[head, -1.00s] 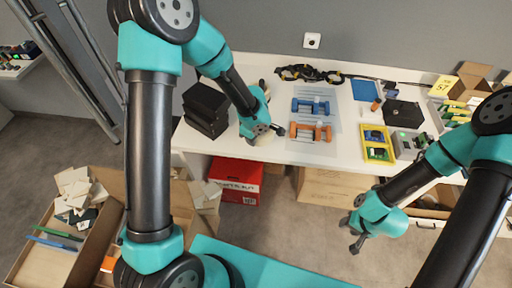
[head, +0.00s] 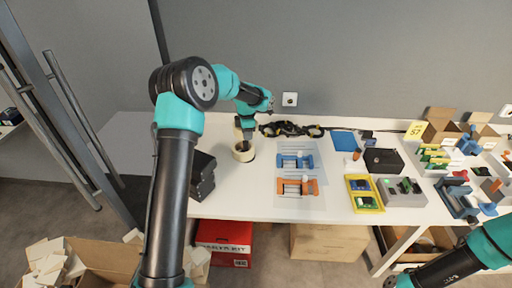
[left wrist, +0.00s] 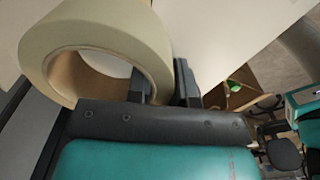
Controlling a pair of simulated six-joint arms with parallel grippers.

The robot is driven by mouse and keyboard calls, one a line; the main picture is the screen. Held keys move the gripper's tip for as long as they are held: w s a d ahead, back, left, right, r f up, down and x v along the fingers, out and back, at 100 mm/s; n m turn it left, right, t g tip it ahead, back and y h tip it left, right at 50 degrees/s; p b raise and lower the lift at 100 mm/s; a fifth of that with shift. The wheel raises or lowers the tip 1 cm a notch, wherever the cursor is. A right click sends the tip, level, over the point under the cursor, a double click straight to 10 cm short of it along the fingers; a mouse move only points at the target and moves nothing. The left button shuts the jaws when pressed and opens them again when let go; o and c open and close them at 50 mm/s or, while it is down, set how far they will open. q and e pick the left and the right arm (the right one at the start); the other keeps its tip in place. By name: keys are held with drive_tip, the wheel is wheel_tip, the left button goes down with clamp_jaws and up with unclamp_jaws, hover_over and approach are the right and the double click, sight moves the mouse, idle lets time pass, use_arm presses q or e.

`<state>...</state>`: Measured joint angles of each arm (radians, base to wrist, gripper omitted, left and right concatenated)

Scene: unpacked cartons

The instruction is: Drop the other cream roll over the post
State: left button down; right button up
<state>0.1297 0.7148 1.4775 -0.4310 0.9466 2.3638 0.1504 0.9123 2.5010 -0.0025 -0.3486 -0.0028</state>
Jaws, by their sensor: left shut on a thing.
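My left gripper (head: 246,127) is at the back left of the white table, fingers pointing down. In the left wrist view a large cream roll (left wrist: 150,45) is at the fingers, with its wall between them and its hollow core facing the camera. In the head view this held roll (head: 238,131) shows as a narrow cream strip beside the gripper. Right below it another cream roll (head: 243,156) sits low on the table with a dark centre. The post is mostly hidden there, and I cannot tell whether the held roll is over it. My right gripper (head: 391,282) is cut by the bottom edge.
Black cables (head: 290,130) lie to the right. Blue (head: 296,162) and orange (head: 297,187) parts sit on a pale mat. Yellow trays (head: 363,194) and a grey device (head: 403,192) are further right.

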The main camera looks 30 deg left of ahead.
use_arm(q)
drive_tip(key=shift+w+a+r, duration=0.1)
drive_tip(key=shift+w+r, duration=0.05)
drive_tip(key=shift+w, duration=0.05)
idle(0.3)
drive_tip(key=shift+f, duration=1.85)
drive_tip(key=shift+f, duration=0.15)
drive_tip(key=shift+f, duration=1.9)
drive_tip(key=c, duration=0.9)
unclamp_jaws()
drive_tip(key=shift+f, duration=0.1)
drive_tip(key=shift+o, duration=0.2)
drive_tip(key=o, duration=0.3)
